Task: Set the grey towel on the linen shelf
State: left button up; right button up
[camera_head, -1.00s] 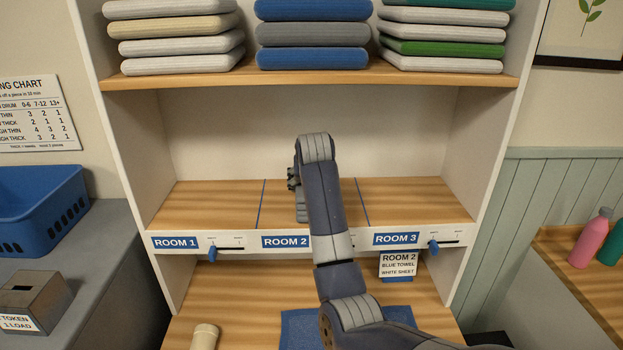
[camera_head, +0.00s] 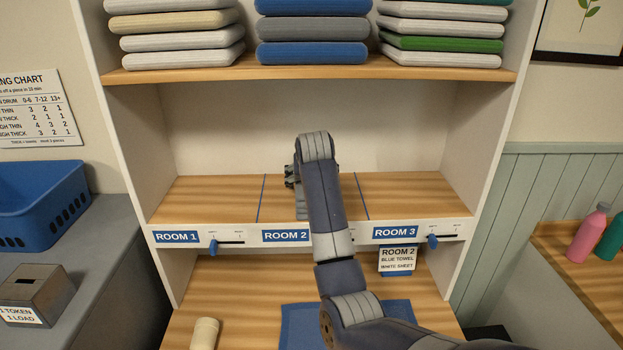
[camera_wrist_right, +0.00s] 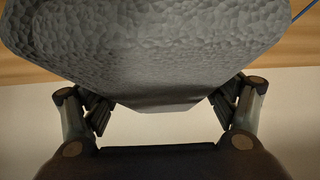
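My right gripper (camera_head: 291,176) is inside the lower shelf bay, over the ROOM 2 section, mostly hidden behind my forearm. In the right wrist view its two fingers (camera_wrist_right: 160,112) stand apart at either side of a grey, rough-surfaced towel (camera_wrist_right: 155,50). Their pads meet or nearly meet its edges; I cannot tell if they grip it. In the head view a grey ribbed edge (camera_head: 302,206) shows beside my forearm, below the gripper, probably this towel. The linen shelf (camera_head: 215,190) has three sections parted by blue lines. My left gripper is not in view.
Folded stacks fill the upper shelf, including a blue and grey one (camera_head: 312,30). The ROOM 1 and ROOM 3 sections are clear. A card (camera_head: 398,259) reads ROOM 2, blue towel, white sheet. A blue mat (camera_head: 300,322) and a pale cylinder (camera_head: 205,332) are below.

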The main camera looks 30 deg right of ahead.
dwell(0.3)
jog(key=v, duration=1.2)
jog(key=shift+a, duration=0.1)
